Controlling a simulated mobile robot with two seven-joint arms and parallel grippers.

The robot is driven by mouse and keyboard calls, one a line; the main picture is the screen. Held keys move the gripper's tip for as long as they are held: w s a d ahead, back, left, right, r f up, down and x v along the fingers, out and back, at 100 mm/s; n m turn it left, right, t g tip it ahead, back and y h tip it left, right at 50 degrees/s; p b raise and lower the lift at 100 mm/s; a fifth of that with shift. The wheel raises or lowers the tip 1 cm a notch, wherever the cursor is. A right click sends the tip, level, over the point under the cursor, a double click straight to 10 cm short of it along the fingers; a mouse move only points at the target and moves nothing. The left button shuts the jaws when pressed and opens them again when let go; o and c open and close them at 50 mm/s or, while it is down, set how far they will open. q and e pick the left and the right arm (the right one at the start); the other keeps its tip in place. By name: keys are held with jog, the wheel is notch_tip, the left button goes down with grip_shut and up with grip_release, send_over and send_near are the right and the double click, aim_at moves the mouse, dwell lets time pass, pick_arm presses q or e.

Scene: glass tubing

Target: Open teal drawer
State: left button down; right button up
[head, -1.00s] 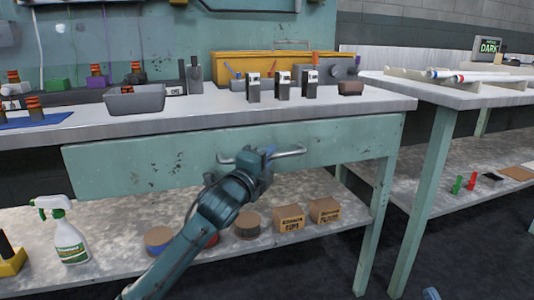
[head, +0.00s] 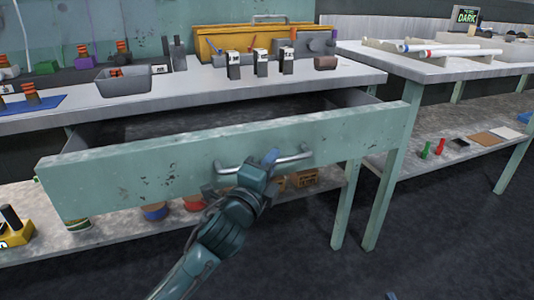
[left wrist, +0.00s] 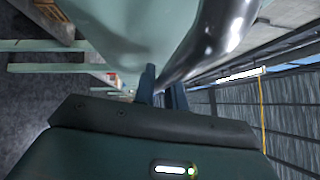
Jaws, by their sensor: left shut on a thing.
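The teal drawer (head: 130,178) stands well out from the workbench in the head view, and its dark inside (head: 210,118) shows behind the front panel. A metal bar handle (head: 292,159) is fixed to the front. My left gripper (head: 262,162) is shut on the handle near its middle. In the left wrist view the handle (left wrist: 207,40) runs down to the fingers of my left gripper (left wrist: 162,90), with the teal front beside it. The inside of the drawer looks empty where I can see it. My right gripper is in neither view.
The benchtop (head: 190,88) above holds a grey bin (head: 123,82), a yellow toolbox (head: 235,42) and several small devices. A lower shelf (head: 110,235) with cartons and rolls lies under the drawer. A second table (head: 430,68) stands to the right. The floor in front is clear.

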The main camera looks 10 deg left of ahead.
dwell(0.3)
pick_arm(q)
jog(key=c, duration=1.5)
grip_release()
jog(key=shift+o, duration=0.2)
jog(key=p+v, duration=0.1)
jog(key=v, duration=1.2)
jog(key=shift+p, duration=0.4)
jog(key=shift+s, duration=0.15)
